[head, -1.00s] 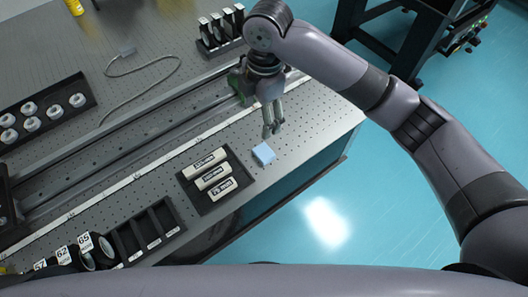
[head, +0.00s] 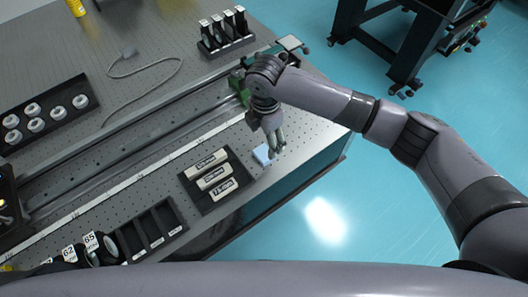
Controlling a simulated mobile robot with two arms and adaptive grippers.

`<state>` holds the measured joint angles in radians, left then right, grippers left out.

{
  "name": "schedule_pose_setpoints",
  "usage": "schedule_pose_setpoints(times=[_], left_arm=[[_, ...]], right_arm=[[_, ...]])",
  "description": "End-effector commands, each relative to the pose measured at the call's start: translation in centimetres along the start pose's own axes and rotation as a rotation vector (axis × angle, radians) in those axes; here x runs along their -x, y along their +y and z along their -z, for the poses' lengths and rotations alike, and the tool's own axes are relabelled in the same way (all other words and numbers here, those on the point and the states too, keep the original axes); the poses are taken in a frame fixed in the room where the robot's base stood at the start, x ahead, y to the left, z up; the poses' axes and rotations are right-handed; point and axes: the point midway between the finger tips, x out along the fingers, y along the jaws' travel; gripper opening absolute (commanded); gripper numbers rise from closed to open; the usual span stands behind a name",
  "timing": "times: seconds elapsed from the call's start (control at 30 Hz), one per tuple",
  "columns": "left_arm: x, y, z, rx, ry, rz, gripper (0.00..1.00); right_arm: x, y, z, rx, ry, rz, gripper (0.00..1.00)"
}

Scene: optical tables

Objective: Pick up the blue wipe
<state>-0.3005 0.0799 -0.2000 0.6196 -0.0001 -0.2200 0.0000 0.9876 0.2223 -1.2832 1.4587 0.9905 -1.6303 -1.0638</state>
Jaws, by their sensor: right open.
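The blue wipe (head: 262,155) is a small light-blue square lying flat on the grey perforated optical table (head: 150,98), near its front right edge. I cannot tell how high the fingertips are above the table. My left gripper is not in view.
An empty slotted tray (head: 185,212) is farther left. A rail (head: 120,140) runs across the table behind. A rack of black holders (head: 226,45) stands at the back. Blue floor lies beyond the table edge.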

Motion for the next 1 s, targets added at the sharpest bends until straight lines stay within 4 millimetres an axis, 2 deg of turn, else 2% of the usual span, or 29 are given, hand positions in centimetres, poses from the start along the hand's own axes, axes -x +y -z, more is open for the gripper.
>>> schedule_pose_setpoints(times=[0.2, 0.33, 0.63, 1.0], left_arm=[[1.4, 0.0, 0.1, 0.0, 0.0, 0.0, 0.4], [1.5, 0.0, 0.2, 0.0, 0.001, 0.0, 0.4], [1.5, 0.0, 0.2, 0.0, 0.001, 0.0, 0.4], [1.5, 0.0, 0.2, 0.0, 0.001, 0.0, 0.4]], right_arm=[[-2.6, -0.8, 0.5, 0.0, 0.001, 0.004, 0.7], [-4.4, -0.8, 0.5, 0.0, -0.001, 0.003, 0.7], [-5.1, -0.7, 0.5, 0.001, 0.0, 0.0, 0.7], [-5.1, -0.8, 0.5, 0.0, 0.0, 0.0, 0.46]])
